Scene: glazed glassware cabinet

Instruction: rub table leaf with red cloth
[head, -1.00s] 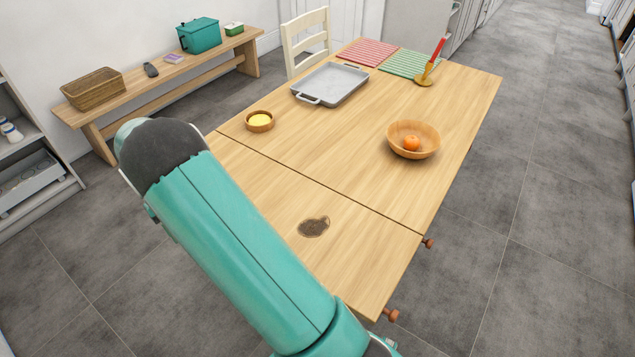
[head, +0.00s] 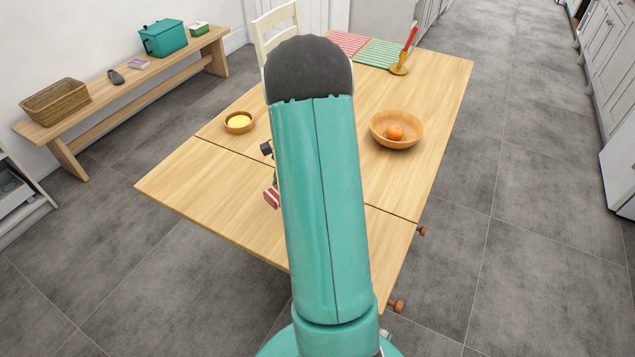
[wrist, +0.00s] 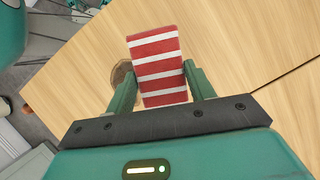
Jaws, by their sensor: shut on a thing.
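My gripper (wrist: 161,88) is shut on a red and white striped cloth (wrist: 156,50), held between its two green fingers in the wrist view. In the head view, a corner of the red cloth (head: 272,197) shows left of my arm, over the table leaf (head: 200,195). I cannot tell whether the cloth touches the wood. A round brown stain (wrist: 122,73) lies on the leaf, partly hidden behind the left finger and cloth in the wrist view. In the head view my arm hides the stain.
A small bowl with yellow contents (head: 239,122) and a wooden bowl (head: 397,130) with an orange stand on the main tabletop beyond the seam. A candle holder (head: 400,68) stands at the far end near striped mats (head: 377,53). The leaf's left part is clear.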

